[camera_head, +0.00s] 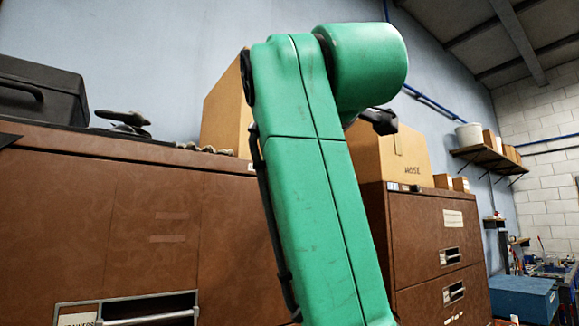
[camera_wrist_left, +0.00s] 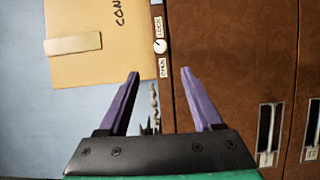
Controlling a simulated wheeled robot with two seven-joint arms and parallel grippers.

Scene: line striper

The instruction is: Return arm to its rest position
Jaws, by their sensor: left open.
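My green arm (camera_head: 315,170) rises through the middle of the head view, bent at the top, and hides part of the cabinets and boxes. A small dark part (camera_head: 380,122) shows past its upper end; I cannot tell whether it is the gripper. In the left wrist view my left gripper (camera_wrist_left: 158,72) has its two purple fingers apart, with nothing held between them. Beyond the fingers are a cardboard box, a brown cabinet edge and a small dial, with no clear contact. My right gripper is in neither view.
Brown cabinets (camera_head: 130,225) stand left and right (camera_head: 430,240) of the arm. A black case (camera_head: 40,90) and cardboard boxes (camera_head: 405,160) sit on top. The wrist view shows a box (camera_wrist_left: 100,45) and dial (camera_wrist_left: 160,45). A wall shelf (camera_head: 490,158) and blue box (camera_head: 523,298) are at right.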

